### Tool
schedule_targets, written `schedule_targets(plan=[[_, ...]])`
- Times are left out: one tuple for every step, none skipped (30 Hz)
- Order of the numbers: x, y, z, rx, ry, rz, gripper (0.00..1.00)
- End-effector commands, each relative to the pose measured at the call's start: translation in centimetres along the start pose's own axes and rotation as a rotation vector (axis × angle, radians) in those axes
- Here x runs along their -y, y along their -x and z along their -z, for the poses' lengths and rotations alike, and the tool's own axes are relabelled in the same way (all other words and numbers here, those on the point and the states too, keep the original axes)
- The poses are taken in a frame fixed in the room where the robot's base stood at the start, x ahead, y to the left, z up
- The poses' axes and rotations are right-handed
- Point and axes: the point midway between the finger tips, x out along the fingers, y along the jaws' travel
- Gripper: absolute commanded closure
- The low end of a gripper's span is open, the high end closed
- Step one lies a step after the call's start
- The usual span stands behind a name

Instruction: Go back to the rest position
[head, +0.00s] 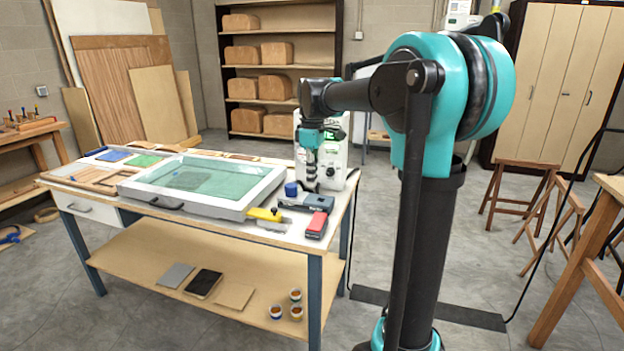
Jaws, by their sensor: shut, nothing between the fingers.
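My gripper (311,183) hangs over the right end of the workbench (150,205), pointing down. Its fingers are close together and hold nothing that I can see. Its tips are near a small blue block (291,189) and a dark blue-grey tool (318,202); I cannot tell whether they touch anything. A white machine (338,165) stands behind the gripper and is partly hidden by it. My teal and black arm reaches from the right of the view to the left, over the bench end.
A glass-topped white frame (200,185) fills the bench's middle. A yellow-handled scraper (266,215) and a red block (317,224) lie near its right front corner. Stools (520,165) and a wooden trestle (585,250) stand at right. A dark floor strip (470,315) crosses open floor.

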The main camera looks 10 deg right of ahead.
Motion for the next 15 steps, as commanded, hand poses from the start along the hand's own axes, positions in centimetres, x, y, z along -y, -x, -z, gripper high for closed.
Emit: schedule_targets(plan=[[0.0,0.1,0.0,0.000,0.000,0.000,1.00],[0.0,0.1,0.0,0.000,0.000,0.000,1.00],[0.0,0.1,0.0,0.000,0.000,0.000,1.00],[0.0,0.1,0.0,0.000,0.000,0.000,1.00],[0.0,0.1,0.0,0.000,0.000,0.000,1.00],[0.0,0.1,0.0,0.000,0.000,0.000,1.00],[0.0,0.1,0.0,0.000,0.000,0.000,1.00],[0.0,0.1,0.0,0.000,0.000,0.000,1.00],[0.0,0.0,0.0,0.000,-0.002,0.000,1.00],[0.1,-0.1,-0.1,-0.001,-0.006,-0.002,1.00],[0.2,-0.3,-0.3,-0.003,-0.016,-0.005,1.00],[0.4,-0.8,-0.6,-0.008,-0.036,-0.012,1.00],[0.6,-1.4,-1.0,-0.012,-0.060,-0.019,1.00],[0.9,-2.0,-1.5,-0.018,-0.090,-0.027,1.00],[1.4,-3.2,-2.3,-0.030,-0.141,-0.043,1.00]])
